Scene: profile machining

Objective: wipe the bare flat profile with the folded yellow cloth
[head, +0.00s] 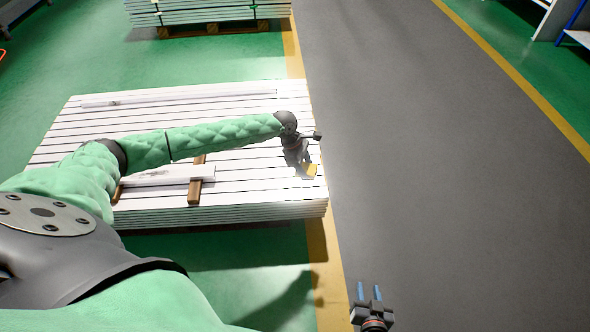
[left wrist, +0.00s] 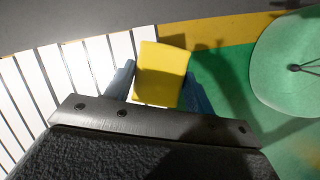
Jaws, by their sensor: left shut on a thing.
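My left gripper (head: 308,166) is shut on the folded yellow cloth (head: 313,171) at the right end of a stack of white profiles (head: 255,190). In the left wrist view the cloth (left wrist: 162,72) sits between the two blue fingers; I cannot tell whether it touches the stack. A short flat white profile (head: 170,175) lies across two brown wooden blocks on the stack, partly hidden by my left arm. A long narrow white profile (head: 180,97) lies along the stack's far side. I cannot tell which is the bare one. My right gripper (head: 368,292) is open and empty at the bottom edge.
The brown wooden block (head: 195,187) sticks out past the short profile. Another profile stack (head: 205,12) stands at the back. The grey aisle (head: 440,170) to the right is clear, bordered by yellow floor stripes. Shelving (head: 572,25) stands at the far right.

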